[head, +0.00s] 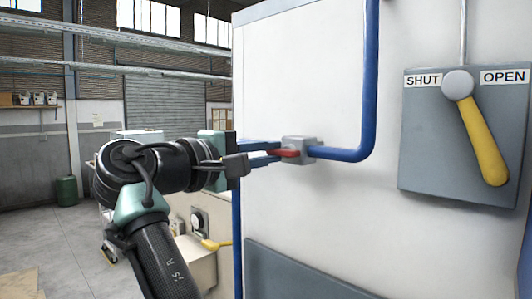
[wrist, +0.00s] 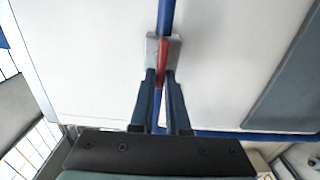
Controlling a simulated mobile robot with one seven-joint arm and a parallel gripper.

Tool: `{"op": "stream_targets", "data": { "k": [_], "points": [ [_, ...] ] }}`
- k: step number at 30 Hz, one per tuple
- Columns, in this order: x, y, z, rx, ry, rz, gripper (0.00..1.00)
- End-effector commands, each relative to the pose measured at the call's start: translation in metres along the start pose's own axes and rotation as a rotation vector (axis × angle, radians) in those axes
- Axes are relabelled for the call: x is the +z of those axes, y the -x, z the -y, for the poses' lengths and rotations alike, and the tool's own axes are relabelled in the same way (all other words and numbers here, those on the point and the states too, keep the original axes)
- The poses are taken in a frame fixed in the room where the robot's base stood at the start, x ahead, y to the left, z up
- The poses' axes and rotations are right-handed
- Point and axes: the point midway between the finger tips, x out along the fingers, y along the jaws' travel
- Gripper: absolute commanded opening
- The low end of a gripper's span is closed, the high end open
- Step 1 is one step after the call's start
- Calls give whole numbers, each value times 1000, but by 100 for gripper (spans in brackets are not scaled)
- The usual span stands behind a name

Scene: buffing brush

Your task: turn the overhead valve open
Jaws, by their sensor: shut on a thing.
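A grey valve body (head: 300,143) sits on a blue pipe (head: 371,80) on the white panel, and carries a small red handle (head: 287,153). My gripper (head: 272,152) reaches in from the left with its two blue fingers around the red handle. In the wrist view my gripper (wrist: 161,76) is shut on the red handle (wrist: 163,52), one finger on each side. The grey valve body (wrist: 151,46) shows behind it. The handle lies roughly in line with the pipe. The fingers hide part of the handle.
A grey plate (head: 420,150) at the right has a yellow lever (head: 483,140) hanging down and to the right, under SHUT (head: 422,80) and OPEN (head: 504,77) labels. A machine with a gauge (head: 197,221) stands below my arm. A green bin (head: 67,191) is far left.

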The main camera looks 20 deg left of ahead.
Motion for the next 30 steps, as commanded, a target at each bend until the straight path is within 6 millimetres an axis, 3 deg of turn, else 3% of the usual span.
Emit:
{"op": "stream_targets", "data": {
  "k": [1, 6, 17, 20, 30],
  "points": [
    [4, -3, 5, -12, 5, 15, 17],
    [4, -3, 3, -9, 2, 14, 44],
    [1, 5, 2, -3, -1, 5, 44],
    [1, 18, 4, -1, -2, 4, 44],
    [2, 91, 6, -3, -4, 5, 44]
  ]
}}
